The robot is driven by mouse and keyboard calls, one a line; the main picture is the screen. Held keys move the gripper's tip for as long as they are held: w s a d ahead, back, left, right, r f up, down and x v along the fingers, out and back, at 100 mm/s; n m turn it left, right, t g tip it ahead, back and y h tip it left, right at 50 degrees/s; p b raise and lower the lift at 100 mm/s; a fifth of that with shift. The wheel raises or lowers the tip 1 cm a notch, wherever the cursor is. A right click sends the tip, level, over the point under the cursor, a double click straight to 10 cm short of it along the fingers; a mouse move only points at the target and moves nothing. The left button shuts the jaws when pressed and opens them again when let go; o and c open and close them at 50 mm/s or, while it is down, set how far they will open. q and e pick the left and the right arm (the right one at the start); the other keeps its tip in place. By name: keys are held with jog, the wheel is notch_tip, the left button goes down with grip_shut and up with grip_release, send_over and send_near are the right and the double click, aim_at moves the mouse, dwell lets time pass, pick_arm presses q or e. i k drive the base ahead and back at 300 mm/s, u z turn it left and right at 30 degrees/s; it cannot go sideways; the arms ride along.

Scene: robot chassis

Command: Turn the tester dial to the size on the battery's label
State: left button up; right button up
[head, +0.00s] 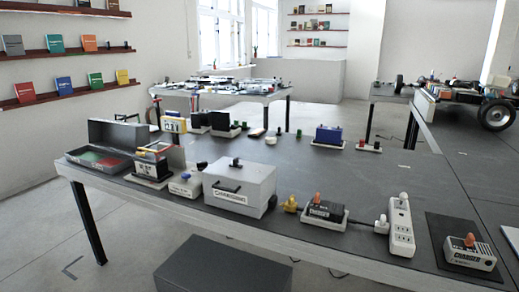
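Neither of my grippers is in view. I cannot tell which item is the tester, and no battery size label is readable. A black unit with an orange top piece (323,210) lies on a white tray right of the middle. A white lettered unit, seemingly marked charger (469,251), also has an orange top piece and sits on a dark mat at the right.
A white lettered box (240,190) with a black handle stands mid-table. An open grey case (101,155) is at the left end. A white power strip (401,228) with plugs and a yellow item (290,204) are near the front edge. A blue box (329,135) stands farther back.

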aim_at(201, 165)
jog(key=u, duration=0.15)
jog(key=i, duration=1.15)
jog(key=u, duration=0.65)
